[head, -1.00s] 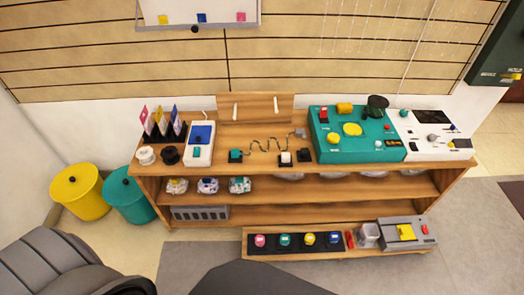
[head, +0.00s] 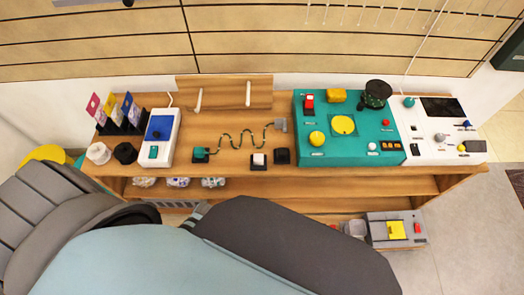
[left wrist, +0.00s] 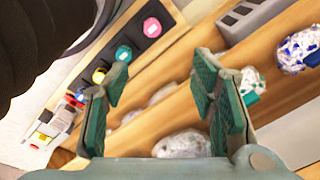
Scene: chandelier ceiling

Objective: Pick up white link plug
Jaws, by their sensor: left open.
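A small white block on a dark base (head: 259,161) stands on the tabletop; it looks like the white link plug. A teal block (head: 200,152) sits to its left, with a wavy cord running to a grey piece (head: 281,125). A similar black block (head: 282,156) is just right of the white one. My left gripper (left wrist: 160,85) shows in the left wrist view, open and empty, facing the lower shelves. The white block does not show clearly there. In the head view my arm covers the lower middle and the gripper is hidden. My right gripper is in neither view.
The wooden table (head: 225,170) also holds a teal machine (head: 343,128), a white panel (head: 437,128) and a blue-topped white device (head: 161,137). Wrapped bundles (left wrist: 300,47) lie on a shelf. Coloured round items (left wrist: 152,27) sit on a low black strip.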

